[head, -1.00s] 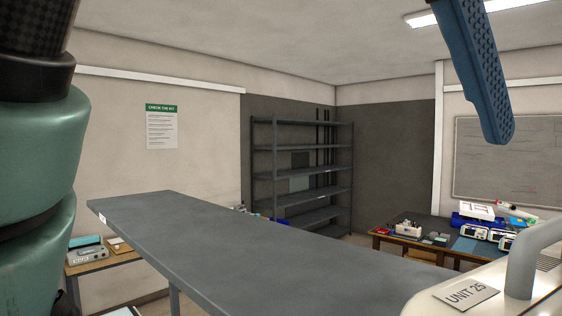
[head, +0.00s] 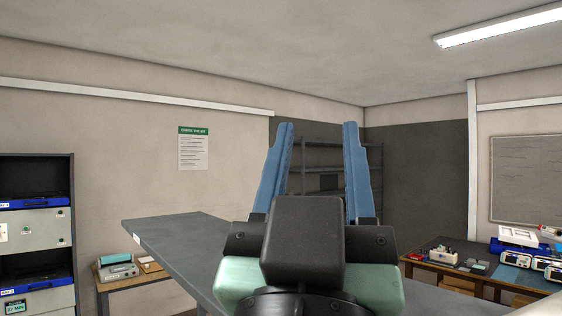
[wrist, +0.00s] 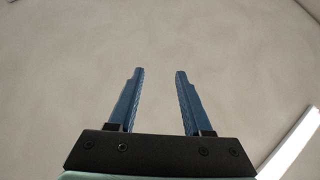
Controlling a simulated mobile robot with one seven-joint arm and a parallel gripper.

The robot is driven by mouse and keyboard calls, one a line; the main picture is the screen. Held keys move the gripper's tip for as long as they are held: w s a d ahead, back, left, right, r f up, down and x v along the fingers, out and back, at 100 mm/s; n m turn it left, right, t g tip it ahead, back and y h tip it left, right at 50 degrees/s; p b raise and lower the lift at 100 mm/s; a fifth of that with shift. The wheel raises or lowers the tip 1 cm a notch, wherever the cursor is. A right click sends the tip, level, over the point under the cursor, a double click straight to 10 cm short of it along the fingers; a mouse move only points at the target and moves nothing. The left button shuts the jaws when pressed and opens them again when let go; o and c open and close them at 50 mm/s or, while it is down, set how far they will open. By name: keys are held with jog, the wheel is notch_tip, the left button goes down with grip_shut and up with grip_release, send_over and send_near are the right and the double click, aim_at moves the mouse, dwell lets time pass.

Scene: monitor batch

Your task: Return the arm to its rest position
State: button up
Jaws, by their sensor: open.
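My gripper (head: 318,140) is in the middle of the head view, with its two blue fingers pointing up and well apart. It is open and nothing is between the fingers. In the wrist view my gripper (wrist: 158,72) also shows open and empty, against a plain pale surface that looks like the ceiling, with part of a bright light strip (wrist: 290,145) at the lower right. The gripper hides part of the grey shelf rack (head: 320,150) and part of the grey tabletop (head: 175,235) in the head view.
A dark cabinet (head: 38,172) with blue-edged shelves stands at the left. A small wooden table (head: 130,283) holds a teal-topped device. At the right, a workbench (head: 440,273) carries several devices. The space around the raised fingers looks clear.

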jog(key=s+y, duration=0.1)
jog(key=s+a+n+t+y, duration=0.1)
jog(key=s+a+f+n+y, duration=0.1)
jog(key=y, duration=0.1)
jog(key=shift+a+t, duration=0.25)
jog(key=shift+t, duration=0.05)
notch_tip(320, 180, down, 8)
jog(key=b, duration=0.8)
jog(key=shift+f+y, duration=0.2)
jog(key=shift+y, duration=0.1)
